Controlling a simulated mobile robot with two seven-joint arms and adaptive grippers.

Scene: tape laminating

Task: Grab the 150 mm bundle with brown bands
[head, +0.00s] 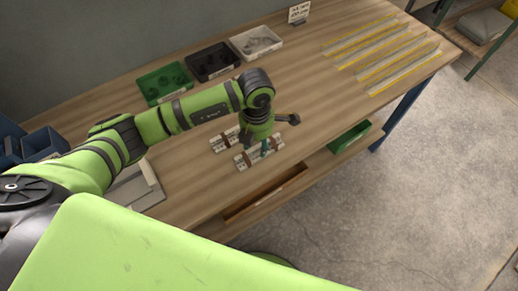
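Two pale bundles with brown bands lie side by side on the wooden table (310,95). The nearer bundle (255,155) lies below my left gripper (264,148). The farther bundle (222,142) lies just behind it, partly covered at its right end by my gripper. I cannot read the length of either bundle. My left gripper points down over the nearer bundle, with a teal fingertip at or just above it. The gripper body hides the gap between the fingers, so its grip and any contact are unclear. My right gripper is out of view.
Green (165,83), black (212,61) and white (257,42) trays line the back edge. Yellow-edged strips (380,52) lie at the right. Blue bins (40,146) stand at the left. The table's middle right is clear.

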